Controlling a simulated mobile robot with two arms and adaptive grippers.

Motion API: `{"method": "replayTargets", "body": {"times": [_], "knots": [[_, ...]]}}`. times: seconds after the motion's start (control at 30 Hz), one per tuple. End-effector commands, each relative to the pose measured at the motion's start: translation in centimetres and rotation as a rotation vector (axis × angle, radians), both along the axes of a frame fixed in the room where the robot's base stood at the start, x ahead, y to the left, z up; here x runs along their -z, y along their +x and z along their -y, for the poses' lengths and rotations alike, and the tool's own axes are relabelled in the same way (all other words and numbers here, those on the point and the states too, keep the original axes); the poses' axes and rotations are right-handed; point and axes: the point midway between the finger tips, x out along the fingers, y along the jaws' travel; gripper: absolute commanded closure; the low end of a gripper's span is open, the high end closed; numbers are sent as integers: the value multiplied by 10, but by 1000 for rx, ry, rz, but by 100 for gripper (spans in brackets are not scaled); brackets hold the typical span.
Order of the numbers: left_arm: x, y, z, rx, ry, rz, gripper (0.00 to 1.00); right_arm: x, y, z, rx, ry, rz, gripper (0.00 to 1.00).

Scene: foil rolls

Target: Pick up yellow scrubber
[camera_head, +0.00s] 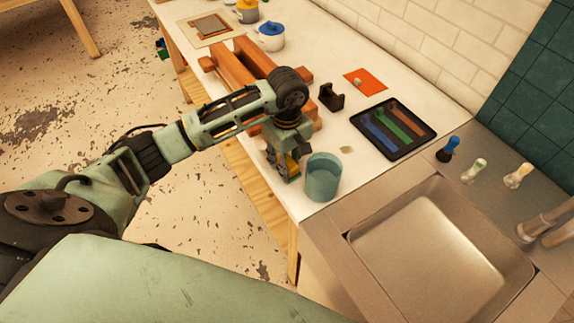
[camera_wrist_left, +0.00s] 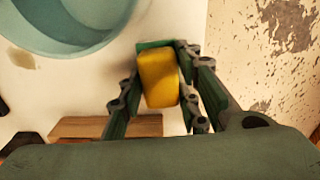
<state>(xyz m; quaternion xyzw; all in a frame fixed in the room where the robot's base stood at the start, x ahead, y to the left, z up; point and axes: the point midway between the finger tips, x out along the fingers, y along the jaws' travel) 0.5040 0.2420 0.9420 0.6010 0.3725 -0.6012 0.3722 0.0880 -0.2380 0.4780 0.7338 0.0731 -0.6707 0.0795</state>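The yellow scrubber (camera_wrist_left: 158,79) is a yellow block with a green end or layer at its far side. It sits between the two fingers of my left gripper (camera_wrist_left: 163,85) in the left wrist view, with little or no gap on either side. Whether the fingers press on it is not clear. In the head view the left gripper (camera_head: 283,163) points down at the table's front edge, and the scrubber (camera_head: 292,164) shows partly behind the fingers. My right gripper is not in view.
A teal cup (camera_head: 322,178) stands just right of the left gripper. A black tray (camera_head: 418,147) with coloured strips, a dark holder (camera_head: 331,97) and an orange-brown wooden rack (camera_head: 233,73) are on the white table. A metal sink (camera_head: 432,250) adjoins the table at the right.

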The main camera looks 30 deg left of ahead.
Motion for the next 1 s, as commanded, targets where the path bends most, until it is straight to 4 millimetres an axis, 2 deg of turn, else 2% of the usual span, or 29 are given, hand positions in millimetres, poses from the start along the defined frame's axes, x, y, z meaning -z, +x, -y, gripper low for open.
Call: {"method": "replayTargets", "body": {"times": [0.03, 0.23, 0.63, 0.83, 1.0], "knots": [[0, 0, 0, 0, 0, 0, 77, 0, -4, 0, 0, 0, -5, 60], [0, 0, 0, 0, 0, 0, 94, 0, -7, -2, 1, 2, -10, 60], [-7, 1, 0, 0, 0, 2, 95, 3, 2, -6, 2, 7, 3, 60], [-33, 2, 0, 1, 0, 7, 95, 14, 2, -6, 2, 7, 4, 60], [-72, 2, 0, 1, 1, 9, 95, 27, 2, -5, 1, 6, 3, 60]]}}
